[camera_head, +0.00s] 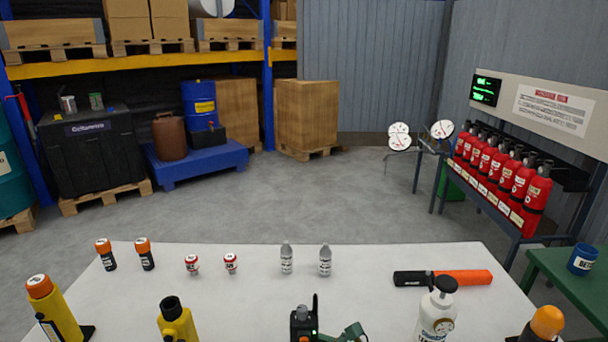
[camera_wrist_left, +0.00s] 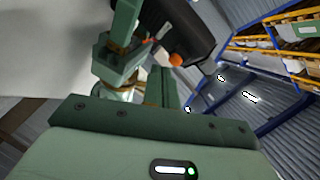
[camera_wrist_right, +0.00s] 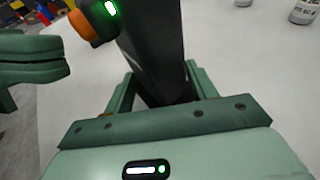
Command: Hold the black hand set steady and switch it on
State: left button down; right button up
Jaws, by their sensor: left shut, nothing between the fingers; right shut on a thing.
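The black hand set (camera_head: 302,327) stands at the bottom middle of the head view, with a stubby aerial and a small green light. In the right wrist view the hand set (camera_wrist_right: 155,45) is upright between the fingers of my right gripper (camera_wrist_right: 160,82), which is shut on it. An orange knob (camera_wrist_right: 80,22) and a lit green lamp (camera_wrist_right: 110,8) show on its upper part. My left gripper (camera_wrist_right: 62,72) is shut and empty, close to the knob but apart from it. In the left wrist view the orange knob (camera_wrist_left: 175,60) shows beyond my left fingers.
On the white table (camera_head: 225,290) are a white pump bottle (camera_head: 436,315), a black and orange torch (camera_head: 443,278), yellow bodies (camera_head: 178,325) and small bottles (camera_head: 286,260) farther back. A green side table (camera_head: 565,285) stands right. The table's middle behind the hand set is clear.

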pick_arm(q)
jog(key=s, duration=0.6)
dwell(0.4)
jog(key=shift+d, duration=0.1)
pick_arm(e)
jog(key=o, duration=1)
